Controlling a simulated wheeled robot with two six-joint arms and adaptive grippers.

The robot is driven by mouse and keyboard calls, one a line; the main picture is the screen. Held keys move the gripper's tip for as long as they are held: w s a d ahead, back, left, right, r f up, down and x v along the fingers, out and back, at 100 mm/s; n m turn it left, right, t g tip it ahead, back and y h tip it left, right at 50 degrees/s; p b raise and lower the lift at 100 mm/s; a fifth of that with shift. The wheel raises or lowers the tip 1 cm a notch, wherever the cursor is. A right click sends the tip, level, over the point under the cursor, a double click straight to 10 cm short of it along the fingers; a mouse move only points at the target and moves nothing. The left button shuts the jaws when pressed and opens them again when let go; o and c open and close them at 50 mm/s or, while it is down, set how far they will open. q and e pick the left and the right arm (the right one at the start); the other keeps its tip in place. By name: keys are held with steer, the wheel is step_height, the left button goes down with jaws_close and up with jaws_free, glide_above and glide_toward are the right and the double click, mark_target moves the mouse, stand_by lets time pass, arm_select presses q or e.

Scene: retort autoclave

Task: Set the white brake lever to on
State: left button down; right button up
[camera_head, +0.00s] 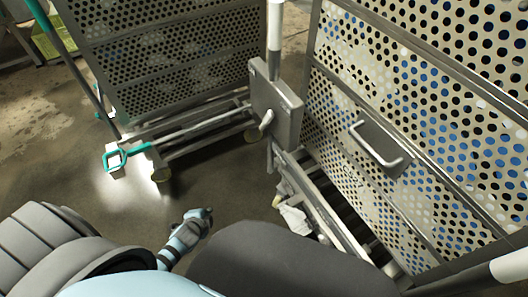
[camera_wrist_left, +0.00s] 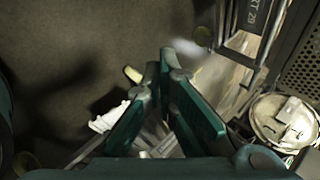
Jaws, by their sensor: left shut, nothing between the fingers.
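A small white piece (camera_head: 293,217), which looks like the brake lever, is low at the near foot of the right trolley, beside a pale yellow caster. A matching white piece (camera_wrist_left: 110,118) shows in the left wrist view, left of the fingers. My left gripper (camera_wrist_left: 172,62) fills the middle of that view with green fingers, tips together and nothing between them. The fingers overlap the white piece's edge in the picture; I cannot tell whether they touch it. In the head view, a pale blue part of my left arm shows low centre, its fingers unclear. My right gripper is not in view.
The right trolley (camera_head: 360,185) has a perforated side with a bar handle (camera_head: 379,147). Another perforated trolley (camera_head: 165,50) stands behind left, with a teal handle (camera_head: 117,158) low at its corner. A grey latch box (camera_head: 277,104) sits between them. Bare floor lies at left.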

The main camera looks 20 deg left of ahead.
mark_target(266, 121)
arm_select(q)
steer(key=w+d+r+m+t+h+b, duration=0.1)
steer(key=w+r+m+t+h+b, duration=0.1)
steer(key=w+r+m+t+b, duration=0.45)
steer(key=w+d+r+m+t+h+p, duration=0.2)
steer(key=d+r+m+h, duration=0.35)
steer(key=r, duration=0.25)
steer(key=w+d+r+m+t+h+p, duration=0.2)
steer(key=d+r+m+h, duration=0.25)
steer(key=d+r, duration=0.35)
steer(key=w+r, duration=0.3)
steer(key=w, duration=0.7)
steer(key=shift+w+a+y+p, duration=0.15)
steer(key=shift+w+y+p, duration=0.15)
steer(key=shift+w+y, duration=0.1)
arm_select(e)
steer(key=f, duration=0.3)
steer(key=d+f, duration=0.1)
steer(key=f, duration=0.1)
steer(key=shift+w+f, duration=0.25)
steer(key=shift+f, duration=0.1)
arm_select(q)
steer(key=shift+r+g, duration=0.1)
steer(key=shift+g, duration=0.15)
